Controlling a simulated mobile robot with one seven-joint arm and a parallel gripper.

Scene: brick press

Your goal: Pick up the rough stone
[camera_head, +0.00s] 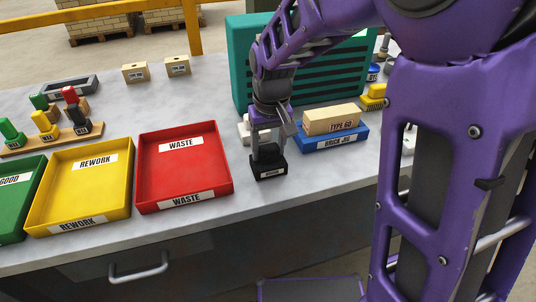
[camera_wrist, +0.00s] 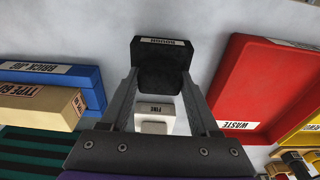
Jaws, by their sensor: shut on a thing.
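The rough stone is a black block with a white label (camera_head: 269,166), near the front of the table, right of the red tray. In the wrist view the rough stone (camera_wrist: 164,62) sits between the fingertips, its label at the far side. My gripper (camera_head: 267,148) points down and is shut on the rough stone; it also shows in the wrist view (camera_wrist: 160,82). I cannot tell whether the stone still touches the table. A white block labelled FINE (camera_wrist: 155,118) lies behind it, partly hidden by my gripper.
The red WASTE tray (camera_head: 224,183) is close on the left, with the yellow REWORK tray (camera_head: 126,198) beyond it. A teal ribbed box (camera_head: 240,62) stands behind.

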